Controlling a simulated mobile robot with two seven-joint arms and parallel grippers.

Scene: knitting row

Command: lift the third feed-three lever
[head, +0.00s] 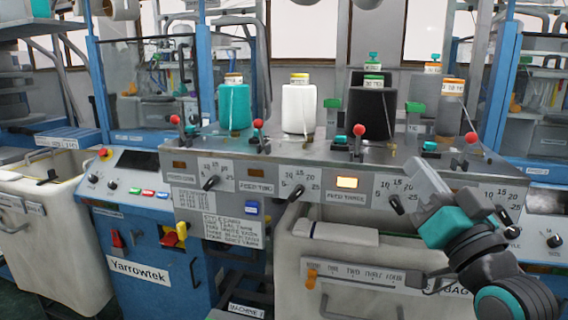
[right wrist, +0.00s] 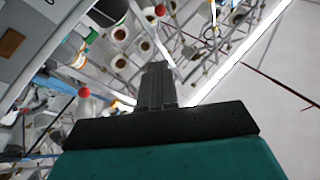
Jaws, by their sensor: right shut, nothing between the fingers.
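The third feed lever has a red ball knob (head: 359,130) on a short dark stem. It stands on the machine's front ledge above the FEED THREE label (head: 346,197) and a lit yellow lamp (head: 347,183). My right gripper (head: 418,168) is shut and empty, to the right of and lower than this knob, apart from it in the picture, in front of the panel. In the right wrist view the closed fingers (right wrist: 157,80) point up. A red knob (right wrist: 84,92) shows left of them; I cannot tell which lever it belongs to. My left gripper is out of view.
Similar red knobs stand left at feed one (head: 175,119) and feed two (head: 258,124), and right at a fourth lever (head: 471,138). Teal (head: 235,105), white (head: 299,110) and black (head: 372,115) yarn cones stand behind. Black dials, including one (head: 397,204) near my gripper, project from the panel.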

